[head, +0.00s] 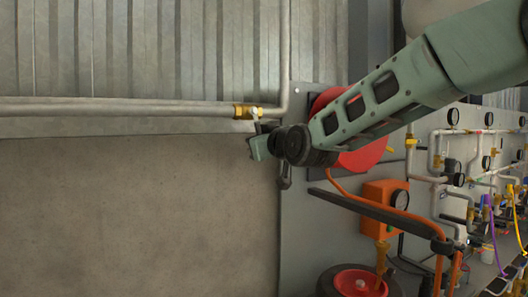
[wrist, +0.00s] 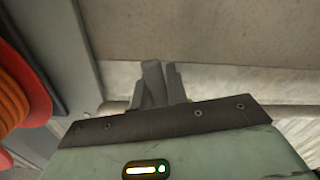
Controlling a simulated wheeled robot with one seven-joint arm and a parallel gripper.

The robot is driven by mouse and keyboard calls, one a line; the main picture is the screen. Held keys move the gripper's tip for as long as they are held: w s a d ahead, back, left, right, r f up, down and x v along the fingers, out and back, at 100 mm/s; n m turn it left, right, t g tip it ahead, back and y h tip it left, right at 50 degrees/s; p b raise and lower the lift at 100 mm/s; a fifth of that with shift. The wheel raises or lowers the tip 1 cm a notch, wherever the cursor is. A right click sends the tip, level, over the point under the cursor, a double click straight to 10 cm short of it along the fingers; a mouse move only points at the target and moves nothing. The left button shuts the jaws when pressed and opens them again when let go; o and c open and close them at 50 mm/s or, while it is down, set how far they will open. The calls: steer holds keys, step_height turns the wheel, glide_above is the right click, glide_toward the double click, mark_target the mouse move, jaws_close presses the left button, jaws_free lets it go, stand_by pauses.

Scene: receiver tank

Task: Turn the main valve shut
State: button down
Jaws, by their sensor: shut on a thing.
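The main valve (head: 244,112) is a brass body on the pale horizontal pipe, left of the pipe's upward bend. A small light-coloured handle shows at its right end. My gripper (head: 257,127) is just below the valve, reaching up to this handle, with my arm coming in from the right. In the wrist view my gripper (wrist: 157,84) has its grey fingers closed together on the handle, in front of the pipe. Most of the handle is hidden by the fingers, and the brass body is largely hidden there behind my gripper's palm, so its exact angle is unclear.
The pipe (head: 120,106) runs along a corrugated wall (head: 140,50) above a bare concrete surface (head: 140,210). Right of the valve are a red hose reel (head: 362,158), an orange box (head: 380,205) with a gauge, and a panel of pipes and gauges. The left is free.

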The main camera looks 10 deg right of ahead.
steer(key=shift+s+a+f+m+b, duration=0.15)
steer(key=shift+a+m+b, duration=0.35)
steer(key=shift+m, duration=0.25)
steer(key=shift+s+a+f+m+b, duration=0.15)
steer(key=shift+a+m+b, duration=0.3)
steer(key=shift+m, duration=0.3)
steer(key=shift+r, duration=0.1)
steer(key=c, duration=1.4)
jaws_free()
steer(key=b+v, duration=0.3)
steer(key=v, duration=1.4)
steer(key=shift+s, duration=0.2)
steer(key=shift+r, duration=0.1)
